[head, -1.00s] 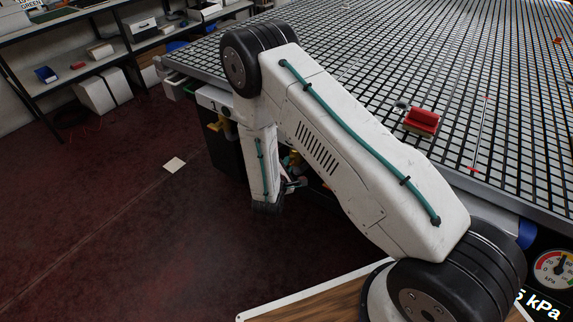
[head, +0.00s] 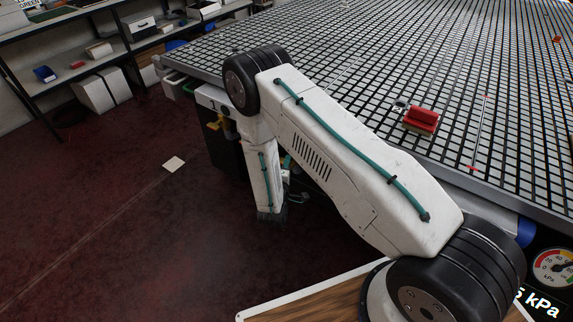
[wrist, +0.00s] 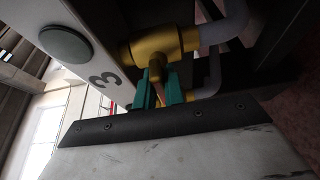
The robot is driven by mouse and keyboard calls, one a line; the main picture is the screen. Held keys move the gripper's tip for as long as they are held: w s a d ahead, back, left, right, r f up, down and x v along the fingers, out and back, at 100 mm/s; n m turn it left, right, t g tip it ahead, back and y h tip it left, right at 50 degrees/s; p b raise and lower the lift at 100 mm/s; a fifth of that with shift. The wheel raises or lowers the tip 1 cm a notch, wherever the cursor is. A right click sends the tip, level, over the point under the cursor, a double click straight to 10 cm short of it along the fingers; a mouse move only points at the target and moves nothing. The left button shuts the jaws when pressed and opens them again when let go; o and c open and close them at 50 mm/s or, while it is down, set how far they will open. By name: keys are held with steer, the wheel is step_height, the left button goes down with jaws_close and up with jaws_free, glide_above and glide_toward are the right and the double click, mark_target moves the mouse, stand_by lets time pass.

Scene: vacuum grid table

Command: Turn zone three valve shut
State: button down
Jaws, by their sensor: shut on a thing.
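The zone three valve shows in the wrist view as a brass body (wrist: 165,44) beside a white panel marked with a 3 (wrist: 92,62). A copper-coloured handle (wrist: 157,72) sticks out from the brass body toward me. The two teal fingers of my gripper (wrist: 159,90) are on either side of this handle and shut on it. Pale pipe (wrist: 222,30) runs from the brass body. In the head view my arm hides this valve and most of my gripper under the table edge.
The grid table (head: 340,60) fills the upper right, with a red block (head: 421,117) on it. A brass-yellow valve (head: 214,126) hangs under its left corner. A pressure gauge (head: 553,267) is at right. Shelves (head: 60,75) stand at left. The dark red floor (head: 110,230) between is mostly clear.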

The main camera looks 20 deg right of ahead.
steer(key=shift+s+d+f, duration=0.1)
steer(key=shift+s, duration=0.05)
steer(key=c, duration=1.5)
jaws_free()
steer(key=v, duration=0.8)
